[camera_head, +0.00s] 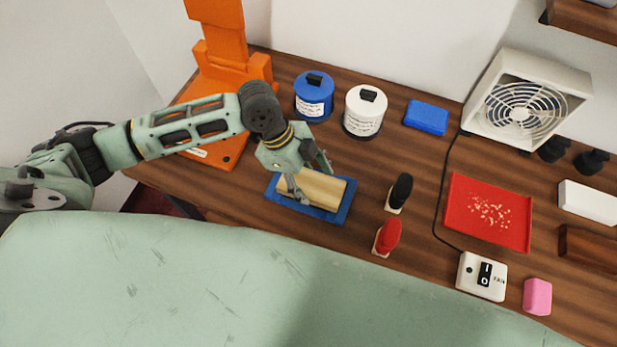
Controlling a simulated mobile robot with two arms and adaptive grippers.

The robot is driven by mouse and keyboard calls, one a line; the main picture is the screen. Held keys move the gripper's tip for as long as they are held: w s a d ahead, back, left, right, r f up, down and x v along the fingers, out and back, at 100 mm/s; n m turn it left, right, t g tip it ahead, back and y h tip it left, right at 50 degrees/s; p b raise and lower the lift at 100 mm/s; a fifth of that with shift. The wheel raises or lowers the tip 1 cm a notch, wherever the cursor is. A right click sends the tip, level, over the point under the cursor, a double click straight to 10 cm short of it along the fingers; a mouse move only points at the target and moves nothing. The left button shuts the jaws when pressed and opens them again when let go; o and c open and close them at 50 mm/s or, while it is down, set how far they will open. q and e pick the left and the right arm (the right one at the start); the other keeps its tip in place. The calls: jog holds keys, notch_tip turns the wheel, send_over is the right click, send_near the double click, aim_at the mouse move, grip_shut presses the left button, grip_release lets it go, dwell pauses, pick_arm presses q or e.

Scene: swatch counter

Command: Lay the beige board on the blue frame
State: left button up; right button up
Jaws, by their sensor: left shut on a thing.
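The beige board (322,191) is at the centre of the head view, over the blue frame (342,214). The frame lies flat on the brown table, and its blue rim shows around the board, most at the front and right. My left gripper (307,180) reaches down from the upper left and is shut on the board at its left part. The gripper hides part of the board and the frame's back edge. I cannot tell whether the board touches the frame or is slightly above it. My right gripper is not in view.
Blue (313,95) and white (364,110) canisters stand behind the frame, near an orange stand (225,75). Black-handled (400,192) and red-handled (388,235) items stand to the right. Farther right are a red tray (462,225), a fan (520,105) and a switch box (482,276).

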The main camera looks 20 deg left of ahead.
pick_arm(q)
jog(key=o, duration=1.3)
